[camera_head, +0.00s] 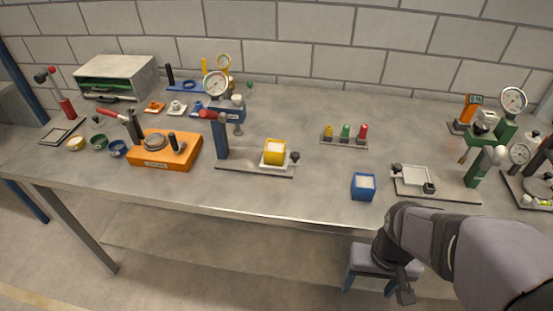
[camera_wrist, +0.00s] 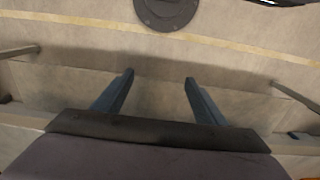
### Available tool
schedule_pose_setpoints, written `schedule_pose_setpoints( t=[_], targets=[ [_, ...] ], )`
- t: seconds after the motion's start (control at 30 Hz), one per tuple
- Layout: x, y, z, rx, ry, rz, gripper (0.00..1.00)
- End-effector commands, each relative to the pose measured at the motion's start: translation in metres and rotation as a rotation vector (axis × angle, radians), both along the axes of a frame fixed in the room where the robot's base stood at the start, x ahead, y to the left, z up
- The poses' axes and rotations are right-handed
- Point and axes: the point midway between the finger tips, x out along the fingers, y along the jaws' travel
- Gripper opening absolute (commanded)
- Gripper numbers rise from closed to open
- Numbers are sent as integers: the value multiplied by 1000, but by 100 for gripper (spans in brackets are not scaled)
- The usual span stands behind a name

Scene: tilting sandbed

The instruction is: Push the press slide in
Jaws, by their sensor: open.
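Two presses stand on the bench, and I cannot tell which one the task means. The blue press (camera_head: 221,138) has a red-tipped lever. Beside it a slide (camera_head: 262,171) on a dark rail carries a yellow box (camera_head: 275,151) with white contents and has a dark knob at its right end. The green press (camera_head: 477,168) stands at the right. A pale slide tray (camera_head: 412,177) with dark knobs lies to its left. My gripper (camera_head: 368,289) is open and empty, pointing down in front of the bench edge; its blue fingers also show in the wrist view (camera_wrist: 158,80), above the floor.
A blue box (camera_head: 363,186) with white contents stands near the front edge between the slides. An orange base (camera_head: 165,151), small bowls and a grey cabinet (camera_head: 115,77) are at left. A stand with coloured pegs (camera_head: 345,134) is behind. The bench middle is mostly clear.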

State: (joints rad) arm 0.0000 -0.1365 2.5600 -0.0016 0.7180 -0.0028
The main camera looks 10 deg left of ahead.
Motion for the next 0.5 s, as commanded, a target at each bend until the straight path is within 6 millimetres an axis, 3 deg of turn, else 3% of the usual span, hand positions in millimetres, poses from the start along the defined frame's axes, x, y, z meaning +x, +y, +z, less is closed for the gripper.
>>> schedule_pose_setpoints(
  t=[0.07,0.2,0.23,0.37,0.5],
  targets=[
    [0,0,0,0,0,0,66],
    [4,1,1,1,-3,6,32],
    [7,1,2,2,-5,10,29],
    [30,7,8,11,-22,45,29],
    [78,19,22,27,-58,121,29]
  ],
)
